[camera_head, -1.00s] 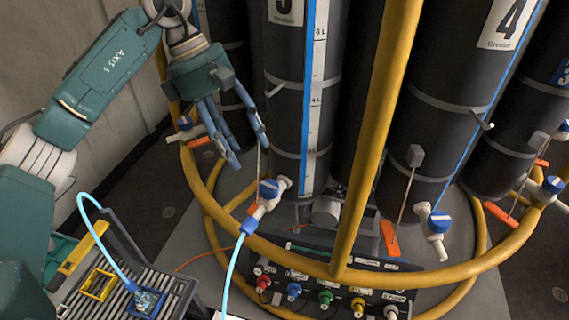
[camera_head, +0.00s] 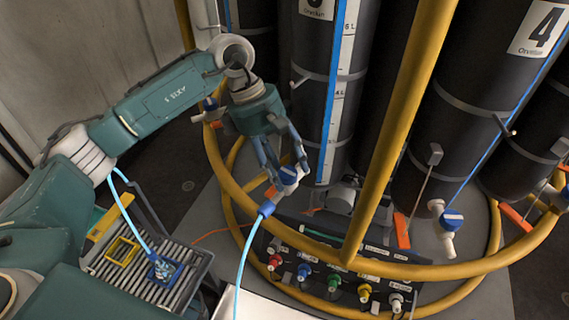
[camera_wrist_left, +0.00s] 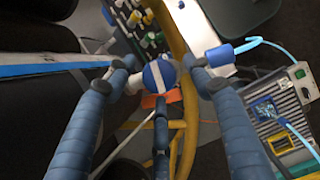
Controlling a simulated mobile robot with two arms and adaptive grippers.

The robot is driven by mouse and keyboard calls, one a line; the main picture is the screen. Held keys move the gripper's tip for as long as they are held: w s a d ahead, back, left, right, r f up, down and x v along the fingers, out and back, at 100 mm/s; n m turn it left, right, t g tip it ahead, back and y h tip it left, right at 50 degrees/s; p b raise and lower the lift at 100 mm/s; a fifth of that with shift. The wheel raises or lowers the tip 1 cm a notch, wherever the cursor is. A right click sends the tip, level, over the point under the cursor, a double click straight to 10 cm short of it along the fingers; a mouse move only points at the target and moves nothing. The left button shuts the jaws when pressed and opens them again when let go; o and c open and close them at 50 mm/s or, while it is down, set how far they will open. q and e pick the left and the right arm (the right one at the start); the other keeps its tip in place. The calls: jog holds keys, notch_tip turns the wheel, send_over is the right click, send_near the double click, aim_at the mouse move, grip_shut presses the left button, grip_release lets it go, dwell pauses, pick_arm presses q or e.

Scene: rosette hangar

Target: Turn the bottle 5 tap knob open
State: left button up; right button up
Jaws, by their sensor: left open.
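The bottle 5 tap knob (camera_head: 288,176) is blue with a white stripe, low on the front of a tall black bottle (camera_head: 308,110) whose label is cut off at the top. In the left wrist view the knob (camera_wrist_left: 159,75) faces me, its stripe running roughly up and down. My left gripper (camera_head: 282,170) is open, its blue fingers pointing down at the knob. In the wrist view the fingertips (camera_wrist_left: 157,70) lie on either side of the knob, with a third finger below; I cannot tell whether they touch. My right gripper is not in view.
A yellow rail (camera_head: 410,270) curves in front of the bottles, with a yellow post (camera_head: 395,120) right of the tap. A panel of coloured connectors (camera_head: 330,285) sits below. Bottle 4 (camera_head: 455,130) has its own tap (camera_head: 447,220). A slatted box (camera_head: 150,275) stands lower left.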

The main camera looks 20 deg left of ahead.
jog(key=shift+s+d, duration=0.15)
pick_arm(q)
jog(key=shift+w, duration=0.1)
jog(key=c, duration=1.1)
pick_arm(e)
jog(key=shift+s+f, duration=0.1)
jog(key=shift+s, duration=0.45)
pick_arm(q)
jog(key=shift+f, duration=0.1)
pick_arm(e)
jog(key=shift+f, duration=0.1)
